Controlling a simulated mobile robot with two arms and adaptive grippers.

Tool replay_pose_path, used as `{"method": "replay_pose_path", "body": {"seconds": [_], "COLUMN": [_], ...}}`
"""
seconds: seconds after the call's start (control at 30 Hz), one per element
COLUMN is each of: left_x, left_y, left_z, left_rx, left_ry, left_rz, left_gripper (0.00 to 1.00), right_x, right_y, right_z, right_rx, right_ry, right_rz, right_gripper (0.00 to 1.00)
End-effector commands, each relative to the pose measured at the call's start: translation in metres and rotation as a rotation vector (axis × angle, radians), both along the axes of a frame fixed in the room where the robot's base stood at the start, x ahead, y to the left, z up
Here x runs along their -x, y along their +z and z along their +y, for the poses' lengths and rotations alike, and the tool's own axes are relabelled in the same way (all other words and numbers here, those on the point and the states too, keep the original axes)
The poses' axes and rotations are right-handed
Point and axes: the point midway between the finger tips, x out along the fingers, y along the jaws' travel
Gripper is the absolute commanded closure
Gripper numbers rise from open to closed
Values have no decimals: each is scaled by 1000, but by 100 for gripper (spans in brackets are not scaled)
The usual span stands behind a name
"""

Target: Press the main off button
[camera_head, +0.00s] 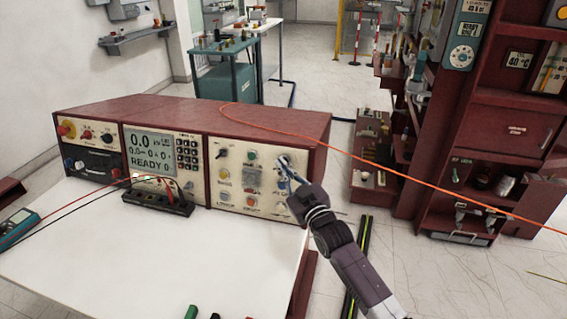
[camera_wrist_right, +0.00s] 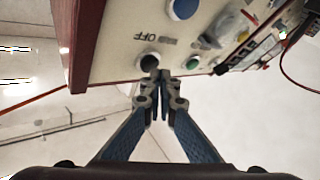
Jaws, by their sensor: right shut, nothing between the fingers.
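The dark red test console (camera_head: 270,125) stands on the white table, with its cream control panel (camera_head: 236,172) facing me. In the right wrist view the panel is upside down, and an "OFF" label (camera_wrist_right: 152,37) sits beside a round button (camera_wrist_right: 148,61) with a pale ring and dark centre. My right gripper (camera_head: 285,163) is shut and empty at the panel's upper right. In the right wrist view, the tips of my right gripper (camera_wrist_right: 157,75) overlap the button's lower edge; I cannot tell whether they touch it. The left gripper is out of view.
A digital display (camera_head: 151,149) and other knobs share the console front. A black terminal block (camera_head: 157,197) with leads and a teal meter (camera_head: 17,228) lie on the white table (camera_head: 190,265). An orange cable (camera_head: 380,175) crosses behind my right arm. A red shelf unit (camera_head: 500,130) stands right.

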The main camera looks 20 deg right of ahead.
Motion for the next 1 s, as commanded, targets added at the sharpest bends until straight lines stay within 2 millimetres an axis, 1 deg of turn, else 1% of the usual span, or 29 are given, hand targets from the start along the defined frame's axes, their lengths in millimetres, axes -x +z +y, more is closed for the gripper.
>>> {"method": "replay_pose_path", "body": {"seconds": [1.0], "left_x": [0], "left_y": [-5], "left_z": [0], "left_rx": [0], "left_ry": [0], "left_rz": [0], "left_gripper": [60], "right_x": [-7], "right_y": [-1], "right_z": [-4], "right_rx": [-1], "right_ry": [0], "right_rz": [-1], "right_gripper": [100]}}
